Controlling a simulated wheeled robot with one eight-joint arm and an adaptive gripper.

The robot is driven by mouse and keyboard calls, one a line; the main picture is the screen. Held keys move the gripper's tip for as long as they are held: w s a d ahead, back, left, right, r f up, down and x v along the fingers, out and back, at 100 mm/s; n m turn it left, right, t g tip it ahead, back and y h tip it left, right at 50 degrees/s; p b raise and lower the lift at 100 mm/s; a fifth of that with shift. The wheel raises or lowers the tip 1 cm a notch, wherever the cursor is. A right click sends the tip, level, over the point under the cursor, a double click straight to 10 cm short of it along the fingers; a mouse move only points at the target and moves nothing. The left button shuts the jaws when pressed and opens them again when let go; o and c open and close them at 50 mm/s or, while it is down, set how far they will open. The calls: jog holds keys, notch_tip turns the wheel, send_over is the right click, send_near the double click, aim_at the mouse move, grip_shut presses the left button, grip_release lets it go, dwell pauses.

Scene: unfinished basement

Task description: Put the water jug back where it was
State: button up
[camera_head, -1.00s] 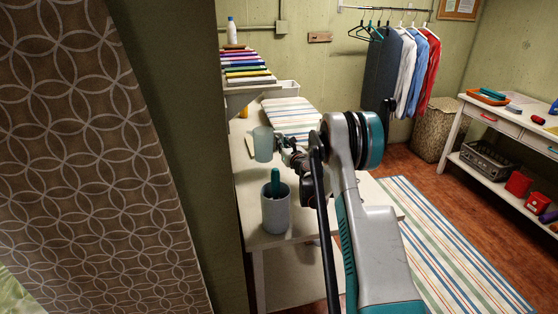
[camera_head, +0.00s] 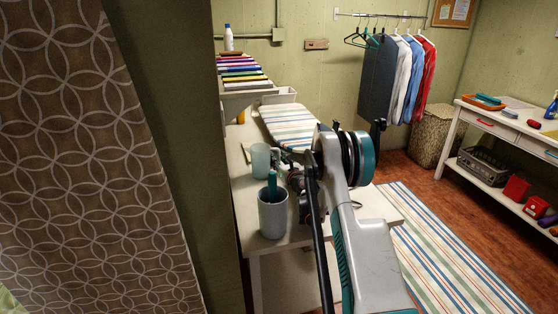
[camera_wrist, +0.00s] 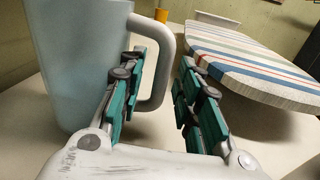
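The water jug (camera_head: 260,160) is pale blue and stands upright on the white table (camera_head: 243,215), behind a grey container. In the wrist view the jug (camera_wrist: 85,70) fills the left side, with its grey handle (camera_wrist: 168,60) facing my gripper (camera_wrist: 163,85). The gripper's teal-padded fingers are apart, the left one in front of the handle's opening and the right one outside the handle. A gap shows between the handle and the right finger. In the head view the gripper (camera_head: 284,163) is at the jug's right side, partly hidden by my arm.
The grey container (camera_head: 272,218) with a teal item in it stands close in front of the jug. A striped ironing board (camera_head: 288,122) lies behind and to the right. A shelf of coloured stacked items (camera_head: 240,72) is at the back left.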

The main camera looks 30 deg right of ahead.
jog(key=shift+r, duration=0.1)
jog(key=shift+s, duration=0.15)
jog(key=s+p, duration=0.1)
jog(key=s, duration=0.3)
jog(key=s+a+p, duration=0.1)
jog(key=s, duration=0.2)
jog(key=s+p, duration=0.2)
jog(key=s, duration=0.2)
jog(key=shift+s+a, duration=0.25)
jog(key=shift+s, duration=0.05)
dwell(0.8)
